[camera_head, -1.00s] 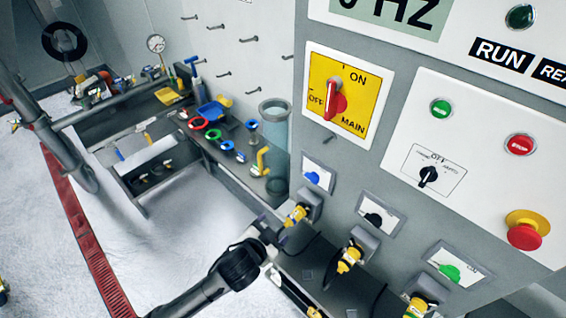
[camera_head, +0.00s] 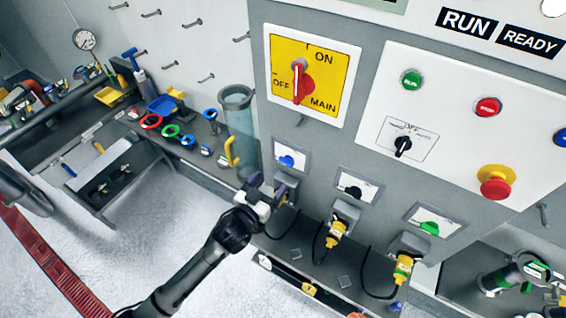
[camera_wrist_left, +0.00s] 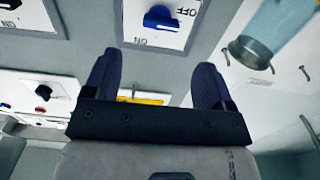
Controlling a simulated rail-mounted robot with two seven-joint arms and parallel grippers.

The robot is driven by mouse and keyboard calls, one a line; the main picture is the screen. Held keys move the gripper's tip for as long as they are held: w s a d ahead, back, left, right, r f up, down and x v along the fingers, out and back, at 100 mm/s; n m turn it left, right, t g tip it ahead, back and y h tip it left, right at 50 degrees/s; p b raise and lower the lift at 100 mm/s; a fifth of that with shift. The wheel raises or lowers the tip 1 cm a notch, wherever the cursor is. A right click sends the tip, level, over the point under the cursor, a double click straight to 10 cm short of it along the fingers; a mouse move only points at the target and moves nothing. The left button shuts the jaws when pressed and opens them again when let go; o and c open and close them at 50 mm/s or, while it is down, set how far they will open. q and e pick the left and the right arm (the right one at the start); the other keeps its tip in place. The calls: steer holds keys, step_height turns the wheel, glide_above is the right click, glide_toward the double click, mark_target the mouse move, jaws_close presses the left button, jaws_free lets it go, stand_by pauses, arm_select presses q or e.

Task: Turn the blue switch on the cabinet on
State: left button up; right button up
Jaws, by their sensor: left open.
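The blue switch (camera_head: 286,160) sits on a small white plate on the front of the grey cabinet (camera_head: 330,150), below the yellow main switch plate. In the left wrist view the blue switch (camera_wrist_left: 160,18) shows upside down at the top, with ON and OFF printed on its plate. My left gripper (camera_head: 279,194) is just below the switch in the head view, close to a yellow plug. In the wrist view its two dark fingers (camera_wrist_left: 158,72) are apart with nothing held between them, and the switch lies beyond their tips. They do not appear to touch it.
Black (camera_head: 352,190) and green (camera_head: 429,228) switches sit to the right, with yellow plugs (camera_head: 335,233) and cables below. A red main switch (camera_head: 301,84) and an emergency stop (camera_head: 496,183) are higher. A clear cylinder (camera_head: 240,125) stands left of the cabinet.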

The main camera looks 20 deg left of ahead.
mark_target(285, 164)
arm_select(q)
steer(key=w, duration=0.2)
steer(key=w+d, duration=0.1)
steer(key=w, duration=0.2)
steer(key=w+p, duration=0.1)
steer(key=w, duration=0.2)
steer(key=shift+d, duration=0.15)
steer(key=c, duration=0.9)
